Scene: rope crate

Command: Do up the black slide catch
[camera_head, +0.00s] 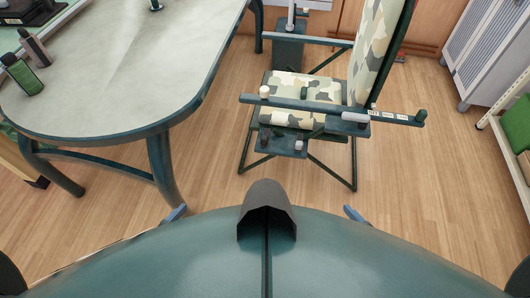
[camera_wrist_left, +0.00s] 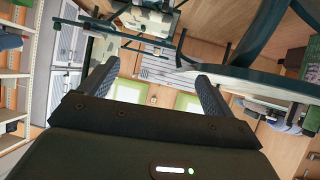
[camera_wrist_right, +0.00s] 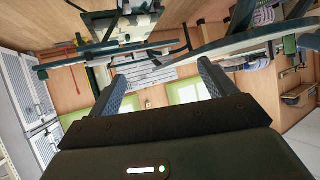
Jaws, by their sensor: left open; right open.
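I cannot pick out a black slide catch for certain in any view. A folding chair with camouflage cloth (camera_head: 305,85) stands beyond my front, with small knobs and fittings on its dark bars, and a small grey fitting (camera_head: 355,117) on the near bar. My left gripper (camera_wrist_left: 155,75) is open, its two dark fingers apart with nothing between them. My right gripper (camera_wrist_right: 161,72) is open and empty too. In the head view only small blue tips show past my body's edge, left and right, well short of the chair.
A green-edged table (camera_head: 130,75) fills the left, with a green bottle (camera_head: 22,76) and a brown bottle (camera_head: 34,47) on it. A grey louvred cabinet (camera_head: 487,45) and a shelf (camera_head: 510,150) stand at the right. Wooden floor (camera_head: 420,190) between chair and shelf is clear.

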